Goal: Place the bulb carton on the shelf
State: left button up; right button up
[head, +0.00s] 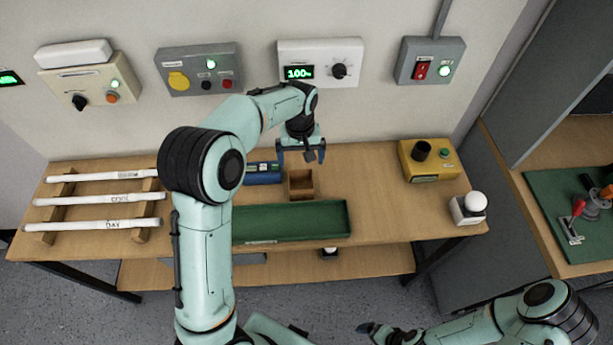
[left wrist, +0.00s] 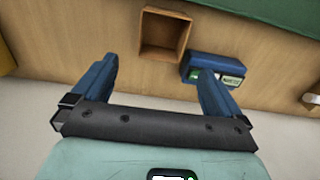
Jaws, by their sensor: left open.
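A small dark and white item (head: 330,252), possibly the bulb carton, stands on the lower shelf (head: 375,262) under the bench, partly hidden by the bench's front edge. I cannot tell for sure that it is the carton. My left gripper (head: 301,152) is open and empty above the back of the bench, behind a small open wooden box (head: 301,196). In the left wrist view the open fingers (left wrist: 154,75) have bare bench between them, and the empty box (left wrist: 163,34) lies beyond. My right gripper (head: 378,331) is low at the bottom edge; its jaws are unclear.
A green tray (head: 290,238) lies at the bench's front. A blue meter (head: 263,173) is beside the wooden box. White tubes (head: 95,200) lie on a rack at left. A yellow box (head: 430,172) and a white bulb on a base (head: 468,217) stand at right.

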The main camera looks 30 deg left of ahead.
pick_arm(q)
send_near(301, 183)
jog(key=shift+s+d+f, duration=0.2)
jog(key=shift+s, duration=0.25)
jog(key=shift+s+d+f, duration=0.15)
jog(key=shift+s, duration=0.25)
jog(key=shift+w+f, duration=0.1)
jog(key=shift+f, duration=0.15)
jog(key=f, duration=0.4)
jog(key=shift+s+d, duration=0.2)
jog(key=shift+s, duration=0.1)
jog(key=shift+w+f, duration=0.1)
jog(key=shift+f, duration=0.55)
jog(key=c, duration=0.9)
pick_arm(e)
jog(key=shift+s+f, duration=0.25)
jog(key=shift+s, duration=0.15)
pick_arm(q)
jog(key=shift+r, duration=0.2)
notch_tip(301, 183, up, 20)
jog(key=shift+f+p, duration=0.1)
jog(key=shift+p, duration=0.55)
pick_arm(e)
jog(key=shift+w+r, duration=0.85)
jog(key=shift+r, duration=0.2)
